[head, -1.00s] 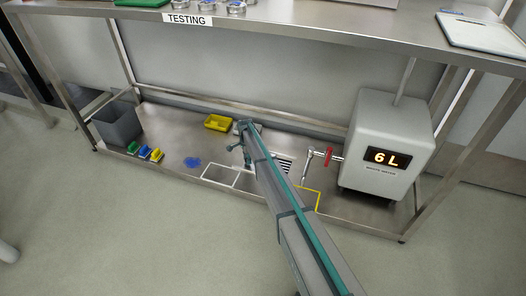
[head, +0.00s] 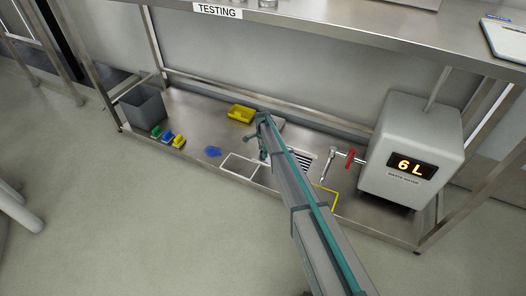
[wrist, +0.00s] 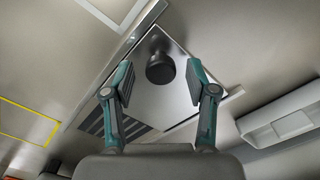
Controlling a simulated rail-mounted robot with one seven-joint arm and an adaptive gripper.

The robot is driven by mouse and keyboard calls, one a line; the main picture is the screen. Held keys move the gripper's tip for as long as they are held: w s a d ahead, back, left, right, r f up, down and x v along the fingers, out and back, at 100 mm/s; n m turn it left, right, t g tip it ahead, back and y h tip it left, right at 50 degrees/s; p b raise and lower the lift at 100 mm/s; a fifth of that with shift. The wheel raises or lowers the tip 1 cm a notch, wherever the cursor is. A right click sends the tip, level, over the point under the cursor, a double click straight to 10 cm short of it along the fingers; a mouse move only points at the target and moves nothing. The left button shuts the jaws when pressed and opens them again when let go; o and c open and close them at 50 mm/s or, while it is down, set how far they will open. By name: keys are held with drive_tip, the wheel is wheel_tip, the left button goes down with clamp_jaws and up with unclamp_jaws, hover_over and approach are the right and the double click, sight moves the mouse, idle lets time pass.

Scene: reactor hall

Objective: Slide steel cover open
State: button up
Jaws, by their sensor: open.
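In the wrist view, the steel cover (wrist: 182,92) is a shiny flat plate with a round black knob (wrist: 160,68). Dark drain slots (wrist: 118,130) show beside its lower left edge. My gripper (wrist: 160,78) is open, with one finger on each side of the knob in the picture. The fingers do not appear to touch the knob; the height gap is hard to judge. In the head view, my gripper (head: 262,150) is low over the bottom shelf. The slots (head: 304,160) show right of my arm there, and my arm hides most of the cover.
A waste-water box (head: 411,150) reading 6 L and a red-handled valve (head: 349,158) stand right. A yellow tray (head: 241,113), blue patch (head: 213,151), small coloured blocks (head: 167,135) and grey bin (head: 143,105) lie left. The upper shelf (head: 330,30) overhangs.

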wheel_tip(320, 180, up, 12)
idle(0.6)
drive_tip(key=s+d+r+n+g, duration=0.1)
drive_tip(key=s+d+n+g, duration=0.4)
drive_tip(key=s, duration=1.9)
drive_tip(key=s+d+r+n+g, duration=0.25)
drive_tip(key=s+d+n, duration=0.35)
drive_tip(key=s, duration=1.7)
drive_tip(key=s+d+r+n+g, duration=0.1)
drive_tip(key=s+d+n+g, duration=0.45)
drive_tip(key=s, duration=1.85)
drive_tip(key=s+r+m+t+p, duration=0.1)
drive_tip(key=r+p, duration=0.6)
drive_tip(key=p, duration=1)
drive_tip(key=s+d+r+m+t+p, duration=0.1)
drive_tip(key=s+r+t+p, duration=0.2)
drive_tip(key=p, duration=1.3)
wheel_tip(320, 180, up, 5)
drive_tip(key=shift+d+r+t+p, duration=0.15)
drive_tip(key=shift+t+p, duration=0.25)
drive_tip(key=shift+t, duration=0.7)
